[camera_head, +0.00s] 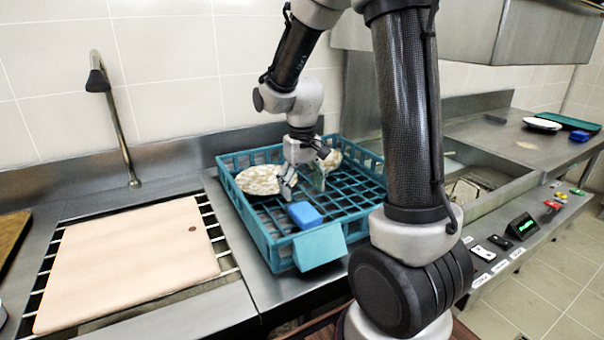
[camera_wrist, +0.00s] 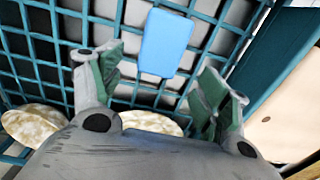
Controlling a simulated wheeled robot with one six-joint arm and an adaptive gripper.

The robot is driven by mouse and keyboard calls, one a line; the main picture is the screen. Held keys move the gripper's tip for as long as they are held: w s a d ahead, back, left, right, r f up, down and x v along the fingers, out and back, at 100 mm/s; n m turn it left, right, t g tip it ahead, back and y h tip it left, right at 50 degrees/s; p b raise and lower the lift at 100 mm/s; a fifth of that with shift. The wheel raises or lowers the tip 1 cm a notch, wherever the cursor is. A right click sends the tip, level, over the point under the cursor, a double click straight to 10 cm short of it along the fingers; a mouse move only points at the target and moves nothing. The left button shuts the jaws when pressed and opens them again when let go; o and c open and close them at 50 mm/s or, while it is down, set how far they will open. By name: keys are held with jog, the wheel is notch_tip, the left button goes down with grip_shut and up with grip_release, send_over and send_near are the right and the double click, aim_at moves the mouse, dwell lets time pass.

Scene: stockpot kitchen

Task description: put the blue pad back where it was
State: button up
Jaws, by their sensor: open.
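The blue pad (camera_head: 304,214) lies inside the teal crate (camera_head: 233,198), near its front wall. In the wrist view the blue pad (camera_wrist: 165,43) lies on the crate's grid floor, just beyond the fingertips and roughly between them. My gripper (camera_head: 303,184) is open and empty, pointing down into the crate behind the pad. In the wrist view my gripper (camera_wrist: 160,72) shows its two green-lined fingers spread apart. The gripper and pad look apart.
Pale speckled plates (camera_head: 258,180) lie in the crate beside and behind my gripper. A cutting board (camera_head: 130,262) and tap (camera_head: 115,120) are left. A sink and panel with small switches (camera_head: 523,226) are right. Another small blue item (camera_head: 580,136) sits at the far right.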

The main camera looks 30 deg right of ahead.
aim_at(303, 207)
jog(key=s+d+r+t, duration=0.1)
jog(key=s+r+t, duration=0.1)
jog(key=s+r, duration=0.95)
jog(key=s+d+r+t, duration=0.1)
jog(key=s+r+t, duration=0.1)
jog(key=s, duration=0.6)
jog(key=shift+r, duration=0.55)
jog(key=shift+w, duration=0.1)
